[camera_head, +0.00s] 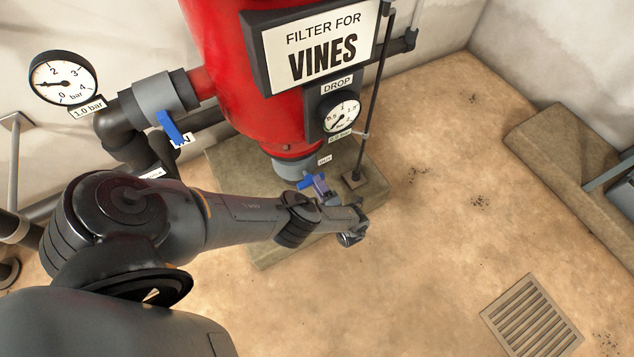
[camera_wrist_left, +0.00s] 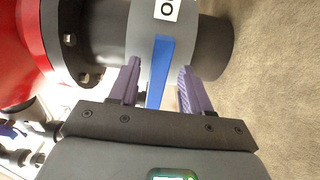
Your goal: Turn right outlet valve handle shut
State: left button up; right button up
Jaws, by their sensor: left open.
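A blue valve handle (camera_head: 306,183) is on the grey fitting (camera_head: 290,166) under the red filter tank. My left gripper (camera_head: 321,185) is at this handle. In the left wrist view the handle (camera_wrist_left: 158,70) stands between the two purple fingers of my left gripper (camera_wrist_left: 158,85), with gaps on both sides. The gripper is open and not closed on it. Behind the handle is a grey valve body (camera_wrist_left: 150,25) with a white label, partly cut off. My right gripper is not in view.
Another blue handle (camera_head: 171,128) is on the pipe left of the red tank (camera_head: 250,80). Pressure gauges (camera_head: 63,78) (camera_head: 341,112) and a thin upright rod (camera_head: 372,90) are close by. The floor right of the plinth is clear, with a drain grate (camera_head: 532,315).

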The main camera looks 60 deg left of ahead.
pick_arm(q)
jog(key=d, duration=0.9)
jog(key=shift+s, duration=0.15)
